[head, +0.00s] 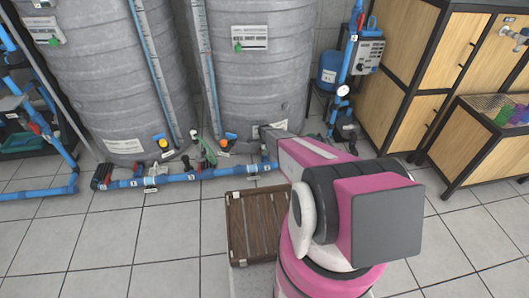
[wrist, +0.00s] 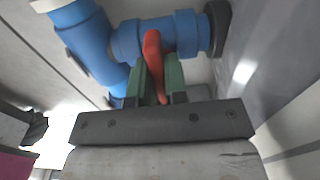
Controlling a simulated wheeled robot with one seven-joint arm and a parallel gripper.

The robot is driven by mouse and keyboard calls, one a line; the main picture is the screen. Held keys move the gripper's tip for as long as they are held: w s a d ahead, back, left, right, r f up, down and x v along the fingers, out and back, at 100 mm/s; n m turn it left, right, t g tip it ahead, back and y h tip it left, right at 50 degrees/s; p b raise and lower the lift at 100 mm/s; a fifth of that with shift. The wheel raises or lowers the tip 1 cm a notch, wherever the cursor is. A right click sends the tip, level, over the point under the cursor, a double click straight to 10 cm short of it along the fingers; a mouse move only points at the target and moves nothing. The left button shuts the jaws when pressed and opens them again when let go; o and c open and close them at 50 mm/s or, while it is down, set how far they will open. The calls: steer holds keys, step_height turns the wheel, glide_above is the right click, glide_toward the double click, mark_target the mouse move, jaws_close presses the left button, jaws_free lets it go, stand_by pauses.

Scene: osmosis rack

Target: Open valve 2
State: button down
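In the wrist view a red valve handle (wrist: 152,45) sits on a blue pipe fitting (wrist: 185,35). My gripper (wrist: 159,66) has its two green fingers close together, one on each side of the handle. The handle fills the narrow gap between them, so the gripper looks shut on it. No number shows on this valve in the wrist view, so I cannot tell which valve it is. In the head view my arm reaches to the low blue pipe (head: 205,175) in front of the right tank (head: 262,85), and it hides the gripper and handle there.
A second grey tank (head: 100,85) stands at the left. Wooden cabinets (head: 425,75) stand at the right, with a blue container (head: 328,72) behind. The floor at front left is clear.

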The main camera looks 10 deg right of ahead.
steer(key=shift+n, duration=0.3)
steer(key=n, duration=1.3)
steer(key=shift+n, duration=2.2)
steer(key=c, duration=1.1)
jaws_free()
steer(key=shift+c, duration=0.2)
